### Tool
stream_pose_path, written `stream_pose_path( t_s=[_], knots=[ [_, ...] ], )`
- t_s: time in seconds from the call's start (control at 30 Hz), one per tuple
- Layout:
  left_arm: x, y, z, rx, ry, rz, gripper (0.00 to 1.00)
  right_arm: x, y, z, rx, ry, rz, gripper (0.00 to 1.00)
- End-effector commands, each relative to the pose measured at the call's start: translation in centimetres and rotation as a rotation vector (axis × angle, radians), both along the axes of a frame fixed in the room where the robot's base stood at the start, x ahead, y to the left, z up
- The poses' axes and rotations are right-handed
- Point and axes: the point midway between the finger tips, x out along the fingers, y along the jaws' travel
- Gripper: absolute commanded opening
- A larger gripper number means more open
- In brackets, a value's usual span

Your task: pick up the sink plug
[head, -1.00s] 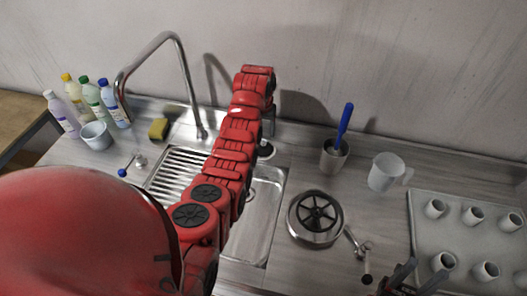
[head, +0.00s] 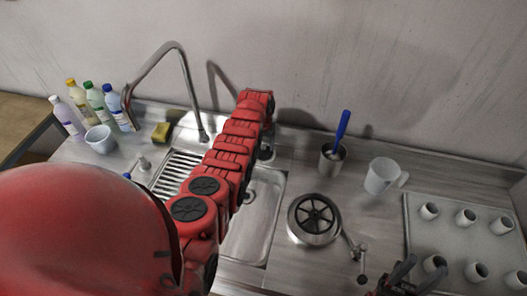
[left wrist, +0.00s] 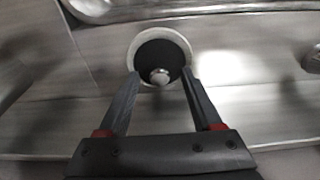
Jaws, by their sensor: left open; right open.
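The sink plug (left wrist: 160,52) is a dark disc with a silver knob and a pale rim, in the upper middle of the left wrist view. In the head view it shows partly (head: 266,153) behind my left arm, on the counter behind the sink basin. My left gripper (left wrist: 161,73) is open and empty, its fingertips on either side of the plug's near part in the picture. I cannot tell the height gap. In the head view its fingers are hidden by the arm. My right gripper (head: 403,277) is open at the bottom right.
The sink basin (head: 258,210) and a tall faucet (head: 186,80) lie around my left arm. Several bottles (head: 95,98) and a sponge (head: 161,132) stand left.

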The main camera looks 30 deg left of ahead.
Motion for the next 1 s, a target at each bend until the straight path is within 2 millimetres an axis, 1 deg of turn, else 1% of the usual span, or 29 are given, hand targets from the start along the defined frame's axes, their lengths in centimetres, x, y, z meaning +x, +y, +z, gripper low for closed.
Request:
stream_pose_path(
  t_s=[0.07, 0.17, 0.2, 0.27, 0.3, 0.43, 0.47, 1.0],
  knots=[
    [0.0, 0.0, 0.0, 0.0, 0.0, 0.0, 0.66, 0.0, 0.0, -0.01, 0.0, 0.0, 0.0, 0.5],
    [0.01, 0.0, 0.01, 0.0, 0.0, 0.0, 0.5, 0.0, 0.0, -0.01, 0.0, 0.0, 0.0, 0.5],
    [0.0, -0.01, 0.01, 0.0, 0.0, 0.0, 0.43, 0.0, 0.0, -0.01, 0.0, 0.0, 0.0, 0.5],
    [0.01, 0.0, 0.01, 0.0, 0.0, 0.0, 0.32, 0.0, 0.0, -0.01, 0.0, 0.0, 0.0, 0.5],
    [0.01, -0.01, 0.01, 0.0, 0.0, 0.0, 0.25, 0.0, 0.0, -0.01, 0.0, 0.0, 0.0, 0.5],
    [0.0, -0.01, 0.02, 0.0, 0.0, 0.0, 0.01, 0.0, 0.0, -0.01, 0.0, 0.0, 0.0, 0.5],
    [0.0, -0.01, 0.02, 0.0, 0.0, 0.0, 0.0, 0.0, 0.0, -0.01, 0.0, 0.0, 0.0, 0.5],
    [0.06, 0.01, 0.23, 0.0, -0.001, 0.0, 0.0, 0.01, 0.0, -0.26, 0.0, 0.0, 0.0, 0.5]
  ],
)
